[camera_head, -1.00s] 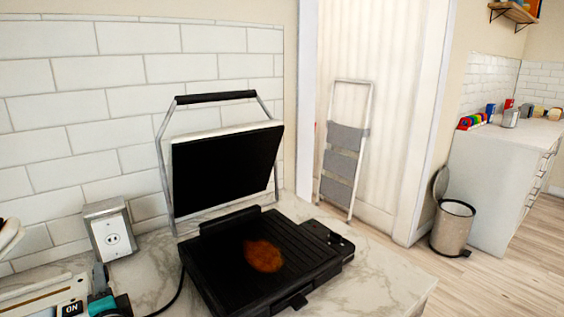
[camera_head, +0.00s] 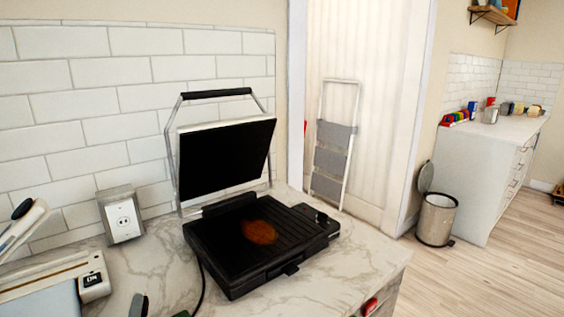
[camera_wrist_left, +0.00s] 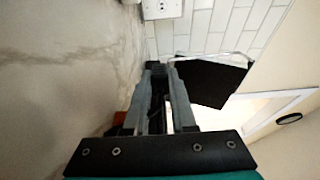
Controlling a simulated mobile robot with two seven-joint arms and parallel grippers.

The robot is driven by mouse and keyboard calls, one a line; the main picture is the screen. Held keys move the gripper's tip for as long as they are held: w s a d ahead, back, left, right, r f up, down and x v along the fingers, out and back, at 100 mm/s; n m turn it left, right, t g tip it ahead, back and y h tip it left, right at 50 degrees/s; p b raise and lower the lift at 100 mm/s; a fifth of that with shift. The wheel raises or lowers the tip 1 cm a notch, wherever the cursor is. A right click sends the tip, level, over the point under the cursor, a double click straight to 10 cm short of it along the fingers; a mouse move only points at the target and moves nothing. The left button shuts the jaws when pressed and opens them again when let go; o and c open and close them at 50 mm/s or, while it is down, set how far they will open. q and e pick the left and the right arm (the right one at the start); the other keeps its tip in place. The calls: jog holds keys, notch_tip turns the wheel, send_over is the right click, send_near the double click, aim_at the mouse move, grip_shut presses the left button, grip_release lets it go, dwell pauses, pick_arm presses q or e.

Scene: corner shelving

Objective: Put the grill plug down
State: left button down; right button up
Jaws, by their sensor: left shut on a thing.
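My left gripper (camera_head: 142,306) shows only in part at the bottom edge of the head view, dark with a bit of green. In the left wrist view its grey fingers (camera_wrist_left: 162,72) are closed around a small dark thing, the grill plug (camera_wrist_left: 158,98), mostly hidden between them. The black grill (camera_head: 262,245) stands open on the marble counter (camera_head: 345,262), a brown piece of food on its lower plate. Its black cord (camera_head: 201,288) runs down towards the gripper. The wall outlet (camera_head: 123,219) is left of the grill, with nothing plugged in. My right gripper is not in view.
A white appliance with an ON switch (camera_head: 93,281) stands at the left of the counter. Marble is bare between it and the grill, and right of the grill. A step ladder (camera_head: 334,145) and a bin (camera_head: 437,218) stand beyond the counter.

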pick_arm(q)
jog(key=s+d+r+m+t+h, duration=0.1)
jog(key=s+d+r+m+h, duration=0.3)
jog(key=d, duration=0.7)
jog(key=s+h, duration=0.2)
jog(key=s, duration=0.2)
jog(key=shift+s+d+r, duration=0.35)
jog(key=shift+s+r, duration=0.05)
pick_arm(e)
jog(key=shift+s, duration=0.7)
